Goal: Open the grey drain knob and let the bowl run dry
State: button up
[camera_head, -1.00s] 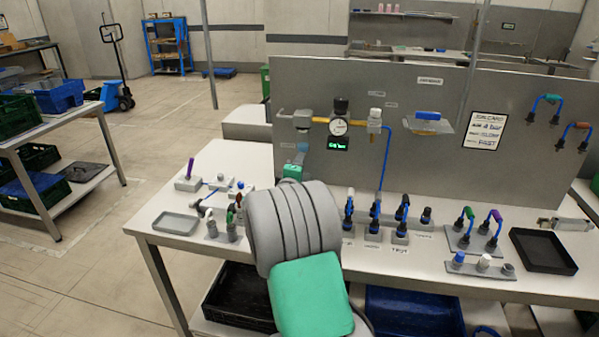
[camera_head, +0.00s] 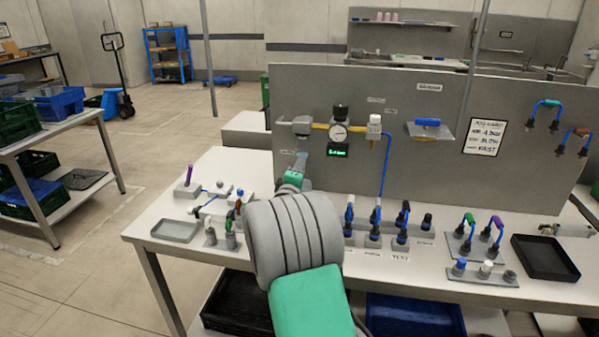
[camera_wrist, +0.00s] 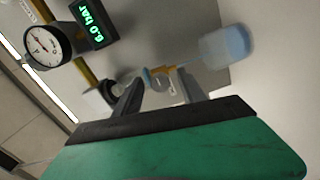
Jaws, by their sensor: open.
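A small filter unit hangs under the grey block (camera_head: 302,125) at the left end of the yellow pipe on the panel. In the wrist view a small clear bowl (camera_wrist: 150,77) and pale grey and yellow parts, probably with the grey drain knob (camera_wrist: 172,80), lie between the fingertips; the knob's turn cannot be told. My gripper (camera_wrist: 160,88) is open, one finger on each side, and contact cannot be told. A clear container with bluish contents (camera_wrist: 226,46) sits beyond the right finger. In the head view my arm hides most of this.
A round gauge (camera_wrist: 45,46) and a green-lit bar display (camera_wrist: 93,22) are close to the left in the wrist view. The bench (camera_head: 205,275) carries a grey tray (camera_head: 175,230), several coloured fittings and a black tray (camera_head: 545,257). The panel (camera_head: 440,165) stands close behind.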

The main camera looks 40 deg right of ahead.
jog(key=b+v, duration=0.1)
jog(key=v, duration=0.6)
jog(key=shift+s+a, duration=0.2)
jog(key=shift+a, duration=0.15)
